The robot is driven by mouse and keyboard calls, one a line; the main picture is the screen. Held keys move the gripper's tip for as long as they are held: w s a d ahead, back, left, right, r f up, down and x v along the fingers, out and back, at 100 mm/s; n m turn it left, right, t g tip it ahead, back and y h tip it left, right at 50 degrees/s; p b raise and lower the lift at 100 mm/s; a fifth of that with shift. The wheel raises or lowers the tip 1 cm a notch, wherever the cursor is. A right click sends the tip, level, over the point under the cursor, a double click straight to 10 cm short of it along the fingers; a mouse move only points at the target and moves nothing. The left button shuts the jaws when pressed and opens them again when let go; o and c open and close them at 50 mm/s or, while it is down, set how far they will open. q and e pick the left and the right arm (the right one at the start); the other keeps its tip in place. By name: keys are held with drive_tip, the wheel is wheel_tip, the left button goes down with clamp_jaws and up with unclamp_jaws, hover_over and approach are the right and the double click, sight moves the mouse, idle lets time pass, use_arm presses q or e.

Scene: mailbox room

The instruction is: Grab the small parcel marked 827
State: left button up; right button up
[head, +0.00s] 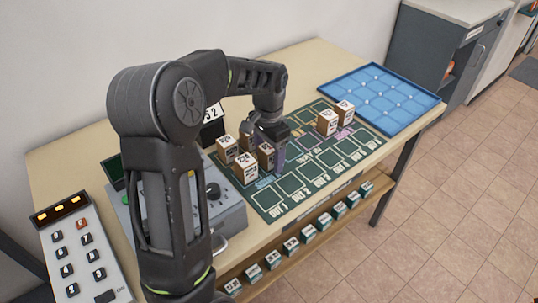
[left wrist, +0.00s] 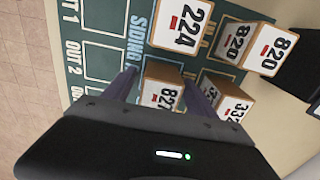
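The small parcel marked 827 (left wrist: 163,92) is a brown box with a white label, standing on the green mat. In the left wrist view it sits between the two fingers of my left gripper (left wrist: 162,92), with a gap showing on the left finger's side. The gripper is open. In the head view my left gripper (head: 273,150) reaches down over the mat beside a parcel (head: 266,155) that appears to be the same one, partly hidden by the fingers. My right gripper is not in view.
Close by stand parcels marked 224 (left wrist: 184,25), 820 (left wrist: 268,50) and 332 (left wrist: 232,102). Two more parcels (head: 327,122) stand farther right on the mat (head: 290,187). A blue tray (head: 405,127) lies at the table's far right. A grey device (head: 225,208) stands left of the mat.

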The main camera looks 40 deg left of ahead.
sight(269, 147)
use_arm(q)
clamp_jaws()
idle(0.5)
wheel_tip(269, 147, up, 10)
idle(0.6)
idle(0.5)
